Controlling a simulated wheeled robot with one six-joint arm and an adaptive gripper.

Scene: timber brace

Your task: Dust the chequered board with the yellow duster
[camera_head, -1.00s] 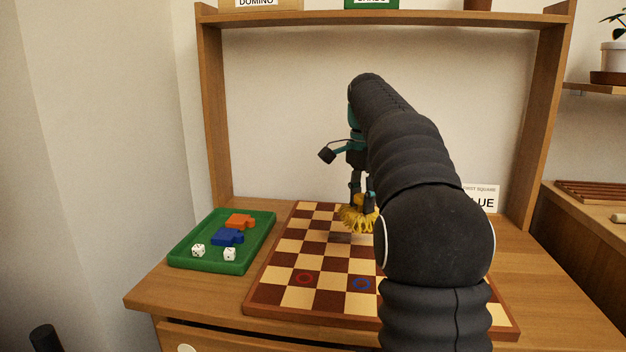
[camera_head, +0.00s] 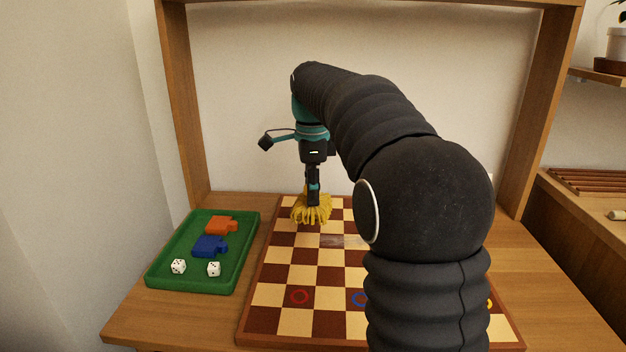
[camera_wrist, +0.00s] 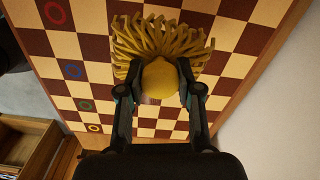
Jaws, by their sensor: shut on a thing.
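The chequered board (camera_head: 285,270) lies flat on the wooden desk, with dark brown and cream squares and coloured rings on some near squares. It also fills much of the wrist view (camera_wrist: 94,71). My gripper (camera_head: 313,195) is shut on the yellow duster (camera_head: 311,212), over the far left part of the board. In the wrist view the duster's round yellow knob (camera_wrist: 160,80) sits between my two fingers, with its strands (camera_wrist: 160,38) spread out beyond. The strands look to be at the board's surface, but I cannot tell if they touch. My arm hides the board's right part.
A green tray (camera_head: 165,279) with orange and blue pieces and two white dice stands left of the board. Wooden uprights (camera_head: 183,110) and a back wall enclose the desk. A side shelf with a slatted rack (camera_head: 597,182) is at right.

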